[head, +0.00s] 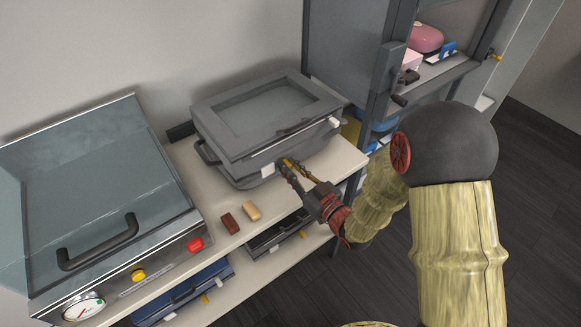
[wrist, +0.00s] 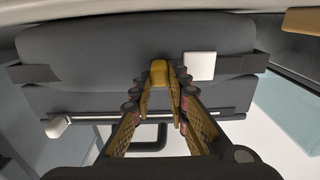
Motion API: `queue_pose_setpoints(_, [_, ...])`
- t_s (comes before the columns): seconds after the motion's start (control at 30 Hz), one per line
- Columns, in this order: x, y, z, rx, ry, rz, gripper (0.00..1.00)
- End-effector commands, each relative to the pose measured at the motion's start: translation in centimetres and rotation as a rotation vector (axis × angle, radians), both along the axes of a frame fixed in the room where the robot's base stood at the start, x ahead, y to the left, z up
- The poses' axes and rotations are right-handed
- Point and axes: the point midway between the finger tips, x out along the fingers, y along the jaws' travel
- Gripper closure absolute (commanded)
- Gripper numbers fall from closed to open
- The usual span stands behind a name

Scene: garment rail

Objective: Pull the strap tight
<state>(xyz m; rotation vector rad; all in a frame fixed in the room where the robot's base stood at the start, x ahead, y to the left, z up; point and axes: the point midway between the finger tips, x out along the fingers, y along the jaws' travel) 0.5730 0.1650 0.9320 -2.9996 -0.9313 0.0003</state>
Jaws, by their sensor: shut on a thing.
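A grey lidded case (head: 262,112) sits on the pale shelf. A dark strap (wrist: 236,66) runs across the case's front in the wrist view. A white block (wrist: 199,66), perhaps its buckle, sits on the strap; it also shows in the head view (head: 267,171). A mustard-yellow tab (wrist: 160,73) lies beside the white block. My gripper (wrist: 161,82) is shut on the yellow tab, close to the case front; it also shows in the head view (head: 288,168). The fingers partly hide the tab, and I cannot tell how taut the strap is.
Brown (head: 230,223) and tan (head: 251,212) blocks lie on the shelf (head: 190,160) left of my gripper. A glass-lidded machine (head: 105,190) stands at left. A grey cabinet (head: 350,50) with an open door stands at right. Dark floor lies in front.

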Motion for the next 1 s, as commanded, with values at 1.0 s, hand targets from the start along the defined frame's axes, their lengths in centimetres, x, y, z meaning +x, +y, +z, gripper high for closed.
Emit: queue_pose_setpoints(1.0, [5.4, -7.8, 0.0, -0.001, -0.001, -0.002, 1.00])
